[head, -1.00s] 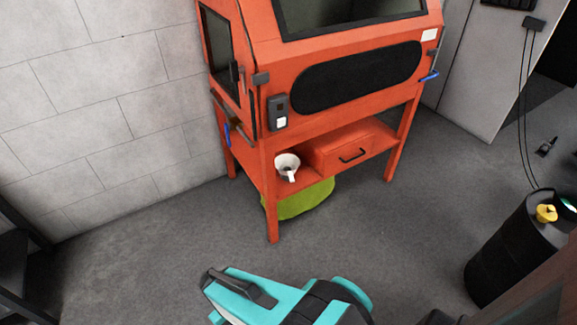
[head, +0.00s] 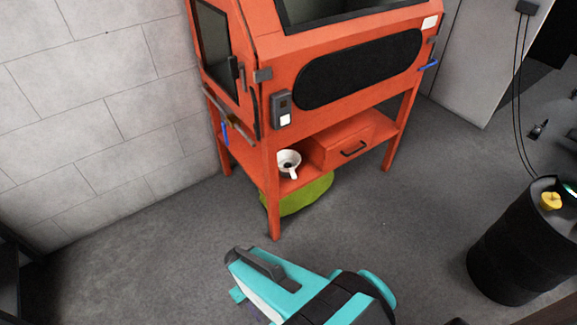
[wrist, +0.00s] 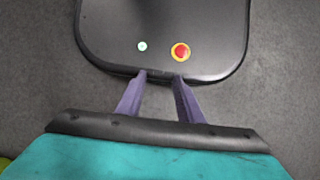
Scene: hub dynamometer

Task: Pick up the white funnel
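The white funnel (head: 289,161) sits on the lower shelf of the orange cabinet (head: 293,182), left of a drawer box, with its spout toward the front edge. My arm is at the bottom of the head view, in front of the cabinet and well short of the funnel. In the wrist view my gripper (wrist: 160,78) has two purple fingers standing apart with nothing between them. The funnel is not in the wrist view.
An orange drawer box (head: 341,146) with a black handle stands right of the funnel. A cabinet leg is close by at the front. A green rounded thing (head: 310,196) lies under the shelf. A black barrel (head: 520,250) stands at right. The floor between is clear.

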